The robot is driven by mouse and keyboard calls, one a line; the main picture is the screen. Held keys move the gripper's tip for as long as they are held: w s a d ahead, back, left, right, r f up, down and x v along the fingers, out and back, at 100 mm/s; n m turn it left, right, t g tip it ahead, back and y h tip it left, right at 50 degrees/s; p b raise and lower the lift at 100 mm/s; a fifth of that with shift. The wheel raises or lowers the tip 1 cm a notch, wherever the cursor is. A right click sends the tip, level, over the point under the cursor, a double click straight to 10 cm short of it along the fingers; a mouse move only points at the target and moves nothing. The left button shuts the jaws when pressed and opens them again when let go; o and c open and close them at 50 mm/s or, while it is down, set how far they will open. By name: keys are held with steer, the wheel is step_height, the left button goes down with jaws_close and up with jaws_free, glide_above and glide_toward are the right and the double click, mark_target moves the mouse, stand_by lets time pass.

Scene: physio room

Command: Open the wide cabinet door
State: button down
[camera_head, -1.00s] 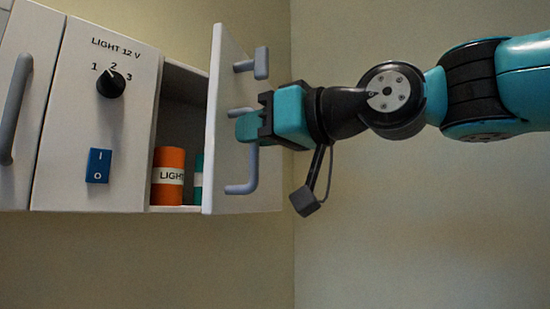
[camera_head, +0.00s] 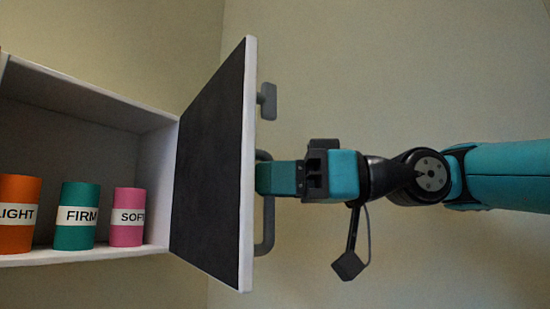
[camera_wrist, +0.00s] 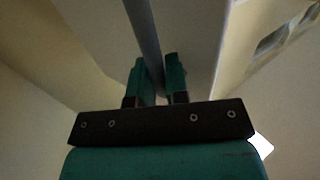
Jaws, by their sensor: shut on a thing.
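The wide cabinet door (camera_head: 215,165) stands swung well open to the right, its dark inner face showing. A grey bar handle (camera_head: 268,225) and a grey latch-like knob (camera_head: 268,100) are on its outer face. My gripper (camera_head: 262,178) is at the handle, partly hidden behind the door edge. In the wrist view the handle bar (camera_wrist: 143,40) runs between the two teal fingers of my gripper (camera_wrist: 156,82), which are shut on it.
The open cabinet (camera_head: 130,112) holds an orange LIGHT can (camera_head: 18,195), a teal FIRM can (camera_head: 80,230) and a pink SOFT can (camera_head: 127,203) on its shelf. Plain wall lies behind the door and arm. The space right of and below the door looks clear.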

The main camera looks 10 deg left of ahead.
steer(key=shift+w+d+r, duration=0.1)
steer(key=shift+w+d, duration=0.1)
steer(key=shift+w, duration=0.35)
steer(key=c, duration=1.1)
jaws_free()
steer(key=shift+a, duration=0.15)
steer(key=shift+c, duration=0.2)
